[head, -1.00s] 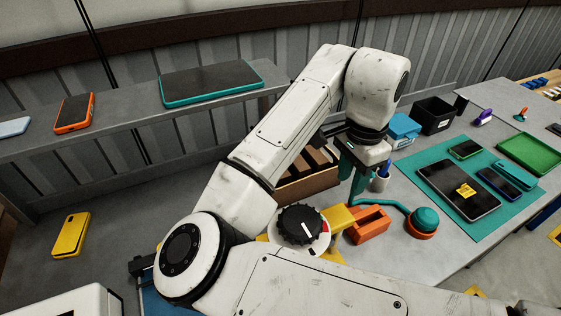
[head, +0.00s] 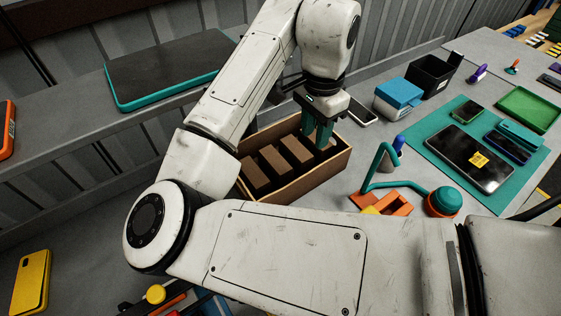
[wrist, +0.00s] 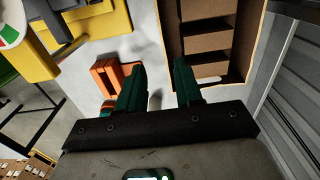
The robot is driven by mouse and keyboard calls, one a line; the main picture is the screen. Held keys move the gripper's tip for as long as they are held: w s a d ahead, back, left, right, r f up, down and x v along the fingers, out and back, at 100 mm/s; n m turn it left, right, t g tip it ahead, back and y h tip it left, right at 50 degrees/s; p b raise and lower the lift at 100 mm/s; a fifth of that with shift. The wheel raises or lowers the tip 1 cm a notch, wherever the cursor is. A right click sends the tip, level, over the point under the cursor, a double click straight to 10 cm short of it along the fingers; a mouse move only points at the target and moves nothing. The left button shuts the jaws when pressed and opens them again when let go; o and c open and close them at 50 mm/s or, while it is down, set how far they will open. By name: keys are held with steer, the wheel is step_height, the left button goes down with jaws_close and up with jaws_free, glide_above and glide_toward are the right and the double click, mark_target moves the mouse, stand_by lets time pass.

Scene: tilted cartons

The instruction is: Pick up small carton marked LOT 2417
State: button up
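An open brown box (head: 308,182) stands on the grey table, with several small brown cartons (head: 273,160) leaning in a row inside it. No lettering is legible, so I cannot tell which carton is marked LOT 2417. My gripper (head: 318,142) points down with teal fingers at the right end of the box in the head view. In the wrist view my gripper (wrist: 160,76) has its fingers apart with nothing between them. There the box (wrist: 247,45) and its cartons (wrist: 208,40) lie up and to the right of the fingertips.
A blue-and-white box (head: 398,98), a black bin (head: 433,78) and a phone (head: 362,110) stand behind the gripper. A teal lamp-like arm (head: 377,165) and an orange block (head: 390,203) are to the right. A teal mat (head: 425,150) holds several devices. A grey shelf (head: 60,135) runs at left.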

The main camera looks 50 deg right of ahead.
steer(key=b, duration=0.5)
glide_above(309, 172)
step_height(309, 172, down, 6)
step_height(309, 172, down, 11)
steer(key=shift+w+r+p, duration=0.1)
steer(key=shift+r+p, duration=0.1)
steer(key=shift+p, duration=0.5)
jaws_close()
